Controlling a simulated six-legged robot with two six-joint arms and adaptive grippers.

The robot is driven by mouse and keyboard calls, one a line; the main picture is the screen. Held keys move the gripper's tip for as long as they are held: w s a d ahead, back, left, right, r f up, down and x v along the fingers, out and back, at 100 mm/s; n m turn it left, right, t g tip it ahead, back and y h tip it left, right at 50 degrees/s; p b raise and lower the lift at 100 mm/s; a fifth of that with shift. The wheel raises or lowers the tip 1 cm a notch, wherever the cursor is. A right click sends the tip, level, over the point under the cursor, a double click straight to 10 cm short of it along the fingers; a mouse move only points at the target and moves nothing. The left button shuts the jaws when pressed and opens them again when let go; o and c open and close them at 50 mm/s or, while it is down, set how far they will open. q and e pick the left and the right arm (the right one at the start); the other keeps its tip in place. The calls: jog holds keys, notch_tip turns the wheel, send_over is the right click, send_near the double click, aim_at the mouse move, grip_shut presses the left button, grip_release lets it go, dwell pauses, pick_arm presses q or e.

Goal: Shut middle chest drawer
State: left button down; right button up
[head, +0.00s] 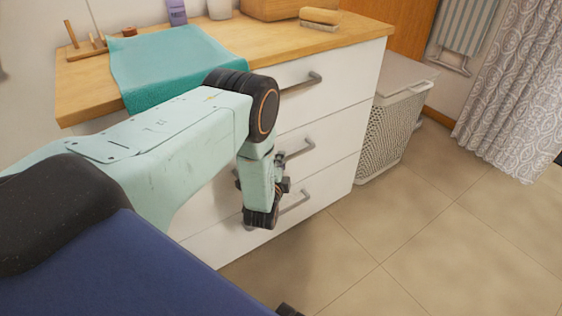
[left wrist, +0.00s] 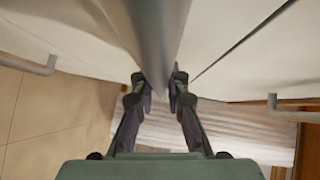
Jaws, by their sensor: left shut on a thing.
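The white chest (head: 330,110) has three drawers with grey bar handles. The middle drawer (head: 335,140) has its handle (head: 302,151) beside my left gripper (head: 283,174). In the left wrist view my left gripper (left wrist: 159,86) is shut on the middle drawer handle (left wrist: 157,35), with a finger on each side of the bar. The drawer front looks about level with its neighbours in the head view, but my arm hides its left part, so any small gap cannot be told. My right gripper is not in view.
The top handle (head: 302,83) and bottom handle (head: 296,203) are close to the arm. A teal cloth (head: 170,65) lies on the wooden top (head: 275,48). A white laundry basket (head: 393,125) stands right of the chest. The tiled floor (head: 420,230) at right is clear.

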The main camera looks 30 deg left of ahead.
pick_arm(q)
jog(key=c, duration=1.6)
grip_release()
jog(key=shift+w+a, duration=0.1)
jog(key=shift+a, duration=0.3)
jog(key=shift+o, duration=1.3)
jog(key=shift+d, duration=0.2)
jog(key=v, duration=1.2)
jog(key=shift+d, duration=0.15)
